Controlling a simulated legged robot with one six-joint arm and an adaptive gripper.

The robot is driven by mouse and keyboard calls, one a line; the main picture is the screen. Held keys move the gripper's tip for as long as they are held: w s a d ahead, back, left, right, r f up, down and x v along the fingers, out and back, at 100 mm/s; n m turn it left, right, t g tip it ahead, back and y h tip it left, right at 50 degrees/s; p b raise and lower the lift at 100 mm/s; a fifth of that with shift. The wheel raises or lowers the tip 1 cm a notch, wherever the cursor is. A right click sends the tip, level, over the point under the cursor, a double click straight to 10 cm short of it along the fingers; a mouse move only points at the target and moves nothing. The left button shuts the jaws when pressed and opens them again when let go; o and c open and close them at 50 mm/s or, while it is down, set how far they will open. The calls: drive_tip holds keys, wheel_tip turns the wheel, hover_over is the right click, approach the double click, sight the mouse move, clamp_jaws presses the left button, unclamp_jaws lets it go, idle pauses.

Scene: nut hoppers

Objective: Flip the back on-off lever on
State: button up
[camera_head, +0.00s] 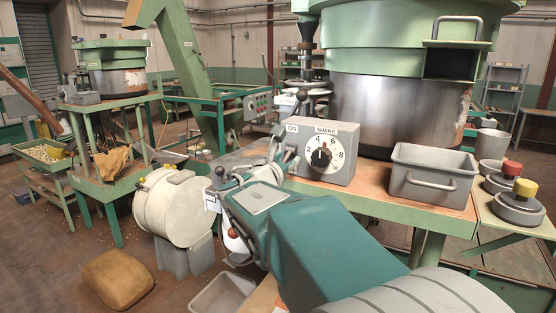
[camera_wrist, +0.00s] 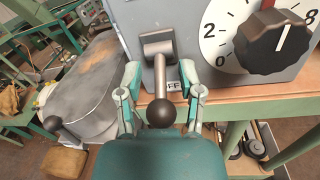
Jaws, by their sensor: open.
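A grey control box (camera_head: 325,160) stands on the orange bench top, with an ON label (camera_head: 292,128) and a SHAKE dial. In the wrist view, its lever (camera_wrist: 160,75) has a metal stem and a dark ball knob (camera_wrist: 161,112). The lever points down toward a partly covered OFF label (camera_wrist: 172,86). My gripper (camera_wrist: 160,68) is open, with one finger on each side of the lever stem and visible gaps. In the head view, my gripper (camera_head: 268,160) is at the box's left side, and the arm hides much of the lever.
A black dial knob (camera_wrist: 272,41) is close to the right finger. A grey bin (camera_head: 432,174) and a large metal hopper (camera_head: 400,105) stand right of and behind the box. A pale drum (camera_head: 172,207) is left below. Another dark ball (camera_wrist: 52,124) shows at the wrist view's left.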

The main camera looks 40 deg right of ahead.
clamp_jaws()
drive_tip(key=shift+a+r+y, duration=0.1)
drive_tip(key=shift+r+y, duration=0.05)
drive_tip(key=shift+y, duration=0.15)
drive_tip(key=g+y, duration=0.1)
drive_tip(key=y, duration=0.1)
drive_tip(key=r+g+y, duration=0.1)
drive_tip(key=shift+r+y, duration=0.1)
drive_tip(key=shift+y, duration=0.3)
drive_tip(key=shift+r+m+g+y, duration=0.2)
drive_tip(key=shift+g+y, duration=0.3)
drive_tip(key=shift+y, duration=0.6)
drive_tip(key=shift+r+m+g+y, duration=0.1)
drive_tip(key=shift+r+g+y, duration=0.3)
drive_tip(key=shift+y, duration=0.7)
